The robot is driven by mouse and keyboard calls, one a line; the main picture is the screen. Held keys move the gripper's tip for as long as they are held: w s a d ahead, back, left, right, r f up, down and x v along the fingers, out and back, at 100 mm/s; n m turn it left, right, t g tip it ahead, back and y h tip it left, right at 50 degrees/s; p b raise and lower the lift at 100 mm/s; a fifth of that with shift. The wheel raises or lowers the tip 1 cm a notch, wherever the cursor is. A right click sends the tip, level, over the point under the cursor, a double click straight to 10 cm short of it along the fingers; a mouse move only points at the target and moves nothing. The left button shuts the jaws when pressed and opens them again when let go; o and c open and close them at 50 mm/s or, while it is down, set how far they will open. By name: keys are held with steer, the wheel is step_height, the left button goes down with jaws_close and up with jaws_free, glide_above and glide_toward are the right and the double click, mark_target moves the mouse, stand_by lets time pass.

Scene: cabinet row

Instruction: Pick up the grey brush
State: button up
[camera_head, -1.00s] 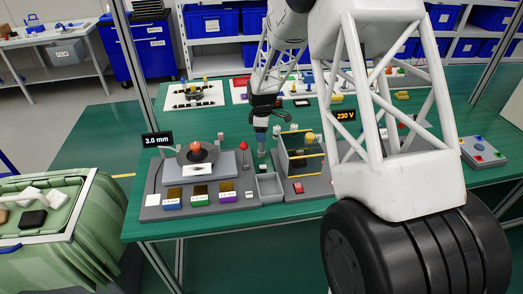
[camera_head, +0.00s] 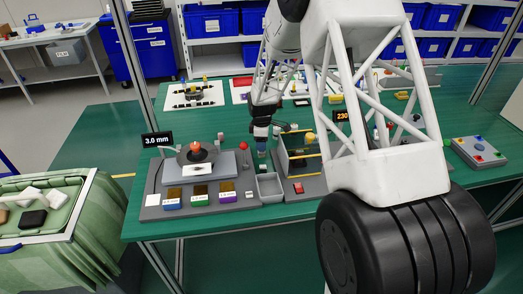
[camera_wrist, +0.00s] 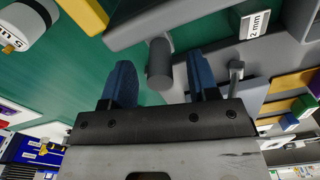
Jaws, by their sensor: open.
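My gripper (camera_head: 261,145) points down over the grey fixture board, just left of the yellow-edged frame. In the wrist view, its two blue fingers (camera_wrist: 163,82) are spread apart. A short grey cylinder (camera_wrist: 160,58) shows between and just beyond the fingers, with clear room on both sides. It may be the grey brush, seen near end-on, but I cannot tell for sure. Nothing is seen held. In the head view the brush cannot be made out clearly near the fingertips.
A yellow-edged frame (camera_head: 301,158) stands close right of the gripper. A grey open bin (camera_head: 270,187) lies in front. A turntable with an orange knob (camera_head: 197,148) and a red-topped post (camera_head: 244,147) stand left. Green table shows behind the board.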

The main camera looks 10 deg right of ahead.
jaws_close()
steer(key=shift+r, duration=5.05)
steer(key=shift+w, duration=0.1)
